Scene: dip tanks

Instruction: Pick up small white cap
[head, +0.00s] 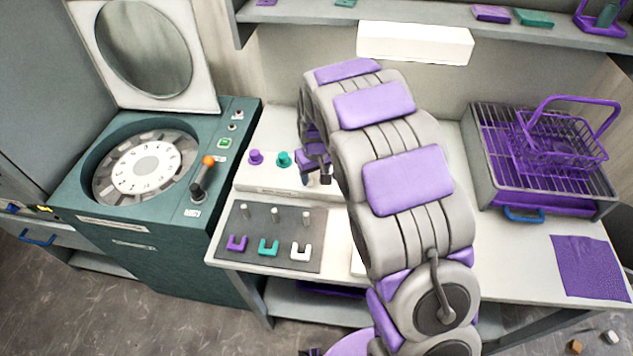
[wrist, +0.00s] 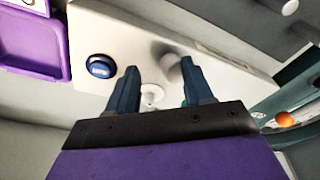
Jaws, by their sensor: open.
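The small white cap (wrist: 151,94) shows in the wrist view on the white console, between my two blue fingers and below the line of their tips. My gripper (wrist: 158,66) is open, with nothing held; I cannot tell how high it is above the cap. In the head view my gripper (head: 316,177) hangs at the right of the teal cap (head: 283,159) and the purple cap (head: 255,157). There the white cap is hidden behind my gripper and arm.
A blue button (wrist: 101,66) sits left of the fingers. A dark mat (head: 265,215) with pegs and U-shaped pieces lies in front of the console. A teal machine with an orange-topped lever (head: 208,162) stands left, and a rack with a purple basket (head: 565,150) right.

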